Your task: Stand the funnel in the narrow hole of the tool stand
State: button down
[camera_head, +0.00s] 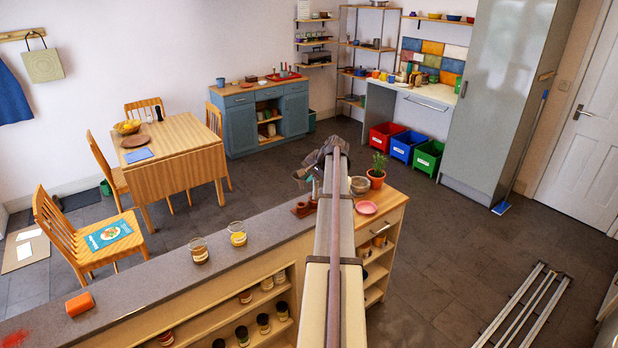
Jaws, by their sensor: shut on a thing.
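My arm reaches away from me over the counter, and its dark wrist and my gripper (312,172) are small at the far end. My gripper is shut on a small grey-green thing that appears to be the funnel (301,175); its shape is hard to make out. The tool stand (301,210), a low reddish-brown block, sits on the counter just below the gripper in the picture. Upright tools show at its right side. Its holes are too small to tell apart, and my arm covers part of the area to its right. The funnel appears above the stand.
Two glass jars (238,234) (199,250) stand left of the stand on the grey counter (150,278). An orange cylinder (80,304) lies farther left. Right of my arm are a pink bowl (366,207), a potted plant (377,171) and a jar (360,185).

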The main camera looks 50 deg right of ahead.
jog(key=shift+f+b, duration=4.55)
jog(key=shift+f, duration=0.1)
jog(key=c, duration=1.2)
grip_release()
jog(key=shift+o, duration=0.2)
jog(key=shift+r, duration=0.1)
jog(key=p+v, duration=0.8)
jog(key=v, duration=0.2)
jog(key=shift+s+r+p, duration=0.25)
jog(key=shift+r+p, duration=0.05)
jog(key=shift+p, duration=0.05)
